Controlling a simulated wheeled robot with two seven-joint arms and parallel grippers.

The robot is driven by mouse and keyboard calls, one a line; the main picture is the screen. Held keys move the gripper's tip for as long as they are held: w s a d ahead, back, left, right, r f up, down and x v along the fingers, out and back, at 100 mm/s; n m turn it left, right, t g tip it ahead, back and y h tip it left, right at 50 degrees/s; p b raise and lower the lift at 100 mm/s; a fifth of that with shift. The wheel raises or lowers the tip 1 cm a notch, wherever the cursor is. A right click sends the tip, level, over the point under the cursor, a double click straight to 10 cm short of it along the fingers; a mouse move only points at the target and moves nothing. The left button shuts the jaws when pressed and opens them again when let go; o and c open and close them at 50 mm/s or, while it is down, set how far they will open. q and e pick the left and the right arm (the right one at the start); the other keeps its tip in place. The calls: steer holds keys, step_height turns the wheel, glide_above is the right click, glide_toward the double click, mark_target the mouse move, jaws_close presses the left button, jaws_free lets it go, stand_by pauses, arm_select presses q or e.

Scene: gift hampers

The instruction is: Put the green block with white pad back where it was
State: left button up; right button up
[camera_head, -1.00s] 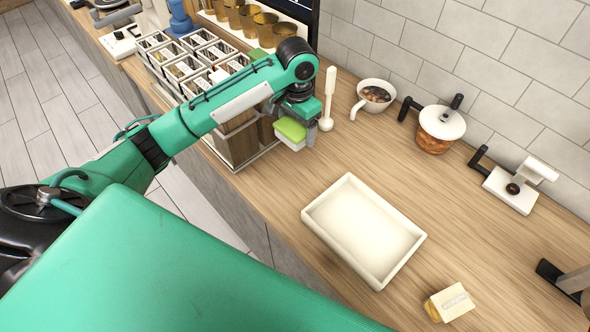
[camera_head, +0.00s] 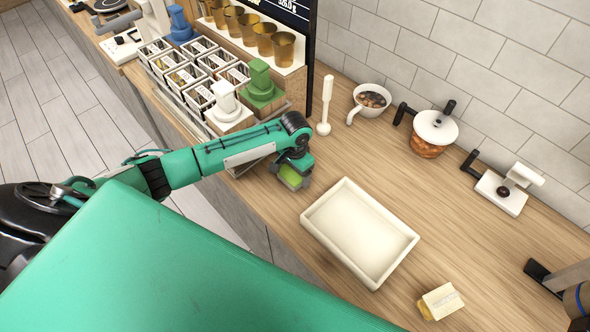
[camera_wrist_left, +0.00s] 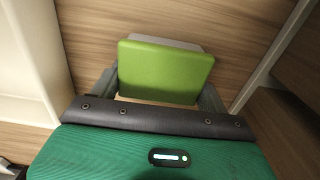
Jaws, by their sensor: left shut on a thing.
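The green block with white pad (camera_head: 290,180) is in my left gripper (camera_head: 293,174), over the wooden counter just left of the white tray. In the left wrist view the block (camera_wrist_left: 165,72) shows its flat green face between the two fingers, with a pale edge of the pad behind its top. My left gripper is shut on it. I cannot tell whether the block touches the counter. My right gripper is not in view.
The empty white tray (camera_head: 309,219) lies right of the block. A rack of labelled boxes (camera_head: 186,76), with a green stamp-shaped piece (camera_head: 262,84) and a white one (camera_head: 227,103), stands behind left.

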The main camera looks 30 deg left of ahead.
arm_select(q)
steer(key=o, duration=0.9)
steer(key=shift+f, duration=0.15)
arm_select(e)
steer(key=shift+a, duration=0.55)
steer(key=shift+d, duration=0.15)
arm_select(q)
steer(key=shift+r, duration=0.35)
step_height(320, 180, up, 11)
steer(key=b, duration=0.3)
steer(key=shift+f, duration=0.2)
steer(key=shift+r, duration=0.55)
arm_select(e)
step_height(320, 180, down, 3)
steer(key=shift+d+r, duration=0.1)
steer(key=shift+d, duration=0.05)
